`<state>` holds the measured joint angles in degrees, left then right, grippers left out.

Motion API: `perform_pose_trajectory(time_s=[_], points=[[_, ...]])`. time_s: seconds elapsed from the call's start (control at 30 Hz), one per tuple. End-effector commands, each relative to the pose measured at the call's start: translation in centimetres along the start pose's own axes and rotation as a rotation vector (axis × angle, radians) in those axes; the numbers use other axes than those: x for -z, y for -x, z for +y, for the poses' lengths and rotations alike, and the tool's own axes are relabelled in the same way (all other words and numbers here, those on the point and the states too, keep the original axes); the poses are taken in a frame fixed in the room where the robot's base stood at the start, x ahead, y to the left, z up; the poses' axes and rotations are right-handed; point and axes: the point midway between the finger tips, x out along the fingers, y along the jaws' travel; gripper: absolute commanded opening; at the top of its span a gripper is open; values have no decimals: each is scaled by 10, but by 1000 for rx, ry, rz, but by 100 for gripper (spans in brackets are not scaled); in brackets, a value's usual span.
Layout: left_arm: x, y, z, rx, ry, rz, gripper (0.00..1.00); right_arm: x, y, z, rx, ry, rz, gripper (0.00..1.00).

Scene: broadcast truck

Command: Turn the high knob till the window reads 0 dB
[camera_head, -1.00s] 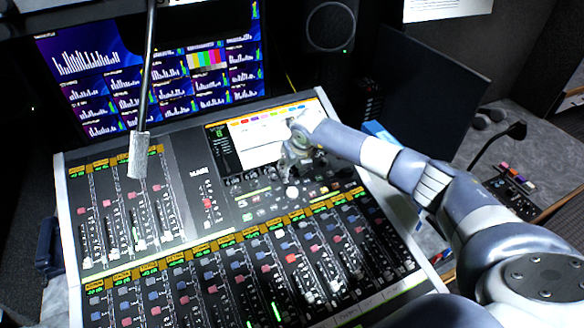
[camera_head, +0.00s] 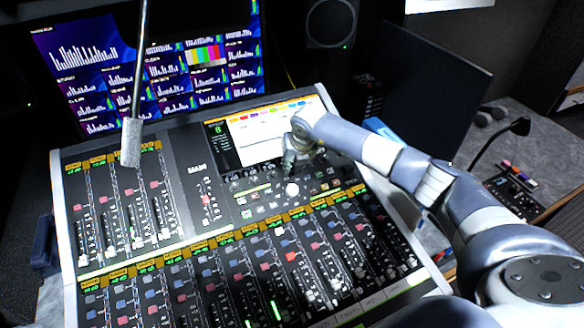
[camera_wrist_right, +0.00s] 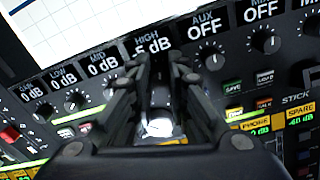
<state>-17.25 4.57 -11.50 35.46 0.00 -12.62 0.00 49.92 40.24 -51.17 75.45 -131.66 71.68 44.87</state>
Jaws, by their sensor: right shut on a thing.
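My right gripper (camera_wrist_right: 159,80) is shut on the high knob (camera_wrist_right: 160,97) in the right wrist view, one finger on each side, hiding much of it. The high window (camera_wrist_right: 152,46) just above it shows a 5 dB figure; there seems to be a minus sign before it, but I cannot be sure. In the head view the right gripper (camera_head: 290,165) reaches down to the knob row below the console's screen (camera_head: 262,135), and the knob itself is hidden. My left gripper is not in view.
Knobs for mid (camera_wrist_right: 112,83), low (camera_wrist_right: 75,101) and aux (camera_wrist_right: 211,55) flank the gripper closely. A white ball (camera_head: 292,189) sits just below it on the console. A microphone (camera_head: 131,142) hangs over the left faders. A dark panel (camera_head: 430,95) stands behind the right arm.

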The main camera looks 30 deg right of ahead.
Motion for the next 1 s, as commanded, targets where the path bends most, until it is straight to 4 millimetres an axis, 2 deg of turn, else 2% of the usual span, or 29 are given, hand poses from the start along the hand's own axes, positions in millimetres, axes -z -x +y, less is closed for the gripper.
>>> perform_pose_trajectory(time_s=[0.1, 0.4, 0.97, 1.0], points=[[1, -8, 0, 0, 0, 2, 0, 0, -2, 0, -1, -78, -1, 0], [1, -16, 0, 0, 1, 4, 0, 0, 0, -1, -3, -216, -1, 0], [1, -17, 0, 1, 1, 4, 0, -1, 1, -1, -3, -252, -2, 0], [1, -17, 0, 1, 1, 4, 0, -1, 1, -1, -3, -252, -2, 23]])
